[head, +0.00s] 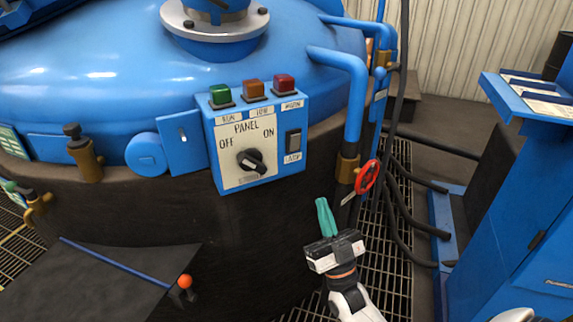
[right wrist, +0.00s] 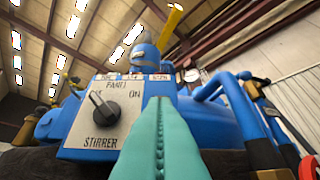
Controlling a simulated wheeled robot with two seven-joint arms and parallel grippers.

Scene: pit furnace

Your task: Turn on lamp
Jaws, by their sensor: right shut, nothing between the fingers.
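A blue control panel (head: 217,184) with a pale face stands on the furnace side. At its right is a dark rocker switch (head: 293,141) with a small label below that seems to read LAMP. A black rotary knob (head: 252,161) sits between OFF and ON marks; it also shows in the right wrist view (right wrist: 103,105), above the word STIRRER. My right gripper (head: 322,203) is below and right of the panel, apart from it, its teal fingers shut and empty. In the right wrist view the fingers (right wrist: 160,100) hide the switch. My left gripper is out of view.
Green (head: 220,96), orange (head: 253,90) and red (head: 284,84) caps top the panel. Blue pipes (head: 357,95) and a red handwheel (head: 367,177) stand close to its right. A blue cabinet (head: 515,225) is at far right. Open grating lies between.

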